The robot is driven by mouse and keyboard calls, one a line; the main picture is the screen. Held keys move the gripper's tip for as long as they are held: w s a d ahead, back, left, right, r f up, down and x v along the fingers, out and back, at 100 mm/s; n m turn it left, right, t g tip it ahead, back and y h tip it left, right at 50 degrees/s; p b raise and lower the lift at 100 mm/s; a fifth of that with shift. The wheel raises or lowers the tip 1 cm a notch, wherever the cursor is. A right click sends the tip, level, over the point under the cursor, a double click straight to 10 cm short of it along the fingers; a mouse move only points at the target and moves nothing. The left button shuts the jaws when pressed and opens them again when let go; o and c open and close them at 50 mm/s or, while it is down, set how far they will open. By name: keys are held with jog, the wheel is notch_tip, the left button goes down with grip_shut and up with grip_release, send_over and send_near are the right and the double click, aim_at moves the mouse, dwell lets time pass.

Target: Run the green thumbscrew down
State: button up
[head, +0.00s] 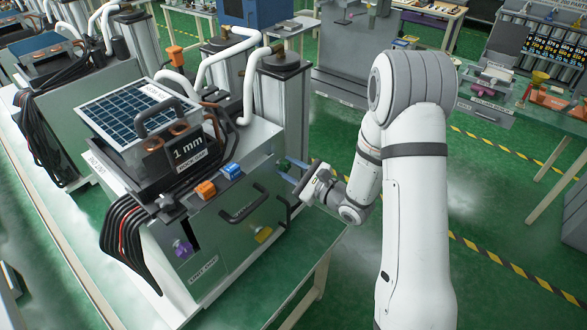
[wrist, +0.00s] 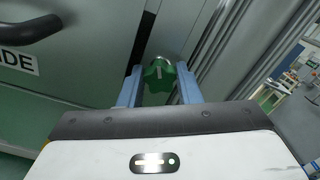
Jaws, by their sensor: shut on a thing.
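The green thumbscrew (wrist: 158,76) is a lobed knob with a pale mark, in the wrist view at the top centre. My gripper (wrist: 160,88) has its two blue fingers on either side of the knob, shut on it. In the head view my gripper (head: 289,172) reaches the right side of the machine's front panel. There the thumbscrew (head: 283,164) is a small green spot between the fingers. Its shank and the thread behind the knob are mostly hidden.
A grey column (head: 280,105) stands behind. Green floor (head: 335,125) is free to the right.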

jog(key=shift+r+m, duration=0.15)
jog(key=shift+m, duration=0.45)
jog(key=o, duration=0.7)
jog(key=shift+a, duration=0.15)
jog(key=shift+s+d+f, duration=0.2)
jog(key=shift+s+d, duration=0.05)
jog(key=shift+d, duration=0.25)
jog(key=b+v, duration=0.2)
jog(key=v, duration=0.4)
jog(key=shift+s+d, duration=0.25)
jog(key=shift+s, duration=0.05)
jog(key=shift+r, duration=0.1)
